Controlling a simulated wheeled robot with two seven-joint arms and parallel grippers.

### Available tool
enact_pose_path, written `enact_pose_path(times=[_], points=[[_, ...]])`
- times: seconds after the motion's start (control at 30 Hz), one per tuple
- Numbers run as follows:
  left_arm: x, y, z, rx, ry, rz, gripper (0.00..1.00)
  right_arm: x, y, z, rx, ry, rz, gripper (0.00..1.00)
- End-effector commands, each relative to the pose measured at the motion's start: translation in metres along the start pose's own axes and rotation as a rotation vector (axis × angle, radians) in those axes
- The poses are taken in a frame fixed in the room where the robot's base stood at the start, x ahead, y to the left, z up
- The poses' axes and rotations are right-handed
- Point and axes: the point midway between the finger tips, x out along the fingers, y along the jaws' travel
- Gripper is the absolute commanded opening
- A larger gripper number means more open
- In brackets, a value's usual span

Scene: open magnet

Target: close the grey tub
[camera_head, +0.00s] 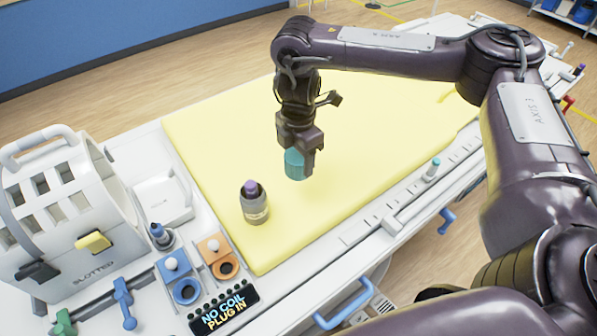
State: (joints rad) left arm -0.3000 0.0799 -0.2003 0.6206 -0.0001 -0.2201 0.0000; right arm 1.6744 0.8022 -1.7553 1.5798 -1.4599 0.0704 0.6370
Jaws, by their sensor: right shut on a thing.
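The grey tub (256,211) stands upright on the near left part of the yellow mat. Its upper part is dark, with a purple piece (250,187) at the top; I cannot tell whether that piece is inside it or on it. My right gripper (300,148) points down and is shut on a teal round piece (294,165), which looks like a lid. The piece is to the right of the tub and apart from it, seemingly above the mat. The gripper fingers hide part of the teal piece. My left gripper is not in view.
The yellow mat (210,130) is mostly clear. A white slotted coil housing (75,215) stands at left. A teal-topped peg (433,168) stands on the right rail.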

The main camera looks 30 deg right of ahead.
Motion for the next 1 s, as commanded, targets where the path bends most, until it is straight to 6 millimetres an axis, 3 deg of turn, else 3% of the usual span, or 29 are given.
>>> enact_pose_path(times=[0.03,0.1,0.33,0.87,1.0], points=[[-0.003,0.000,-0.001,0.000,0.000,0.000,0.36,-0.016,0.001,0.000,-0.002,-0.003,0.006,0.36],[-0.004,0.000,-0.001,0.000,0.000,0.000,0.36,-0.029,0.001,0.000,-0.003,-0.003,0.005,0.36],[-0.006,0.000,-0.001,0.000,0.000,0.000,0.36,-0.059,0.001,0.000,-0.001,-0.001,0.002,0.36],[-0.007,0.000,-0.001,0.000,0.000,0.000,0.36,-0.068,0.000,0.000,-0.001,0.000,-0.001,0.36],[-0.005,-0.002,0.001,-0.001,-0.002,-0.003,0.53,-0.066,-0.001,-0.001,0.015,0.000,-0.001,0.36]])
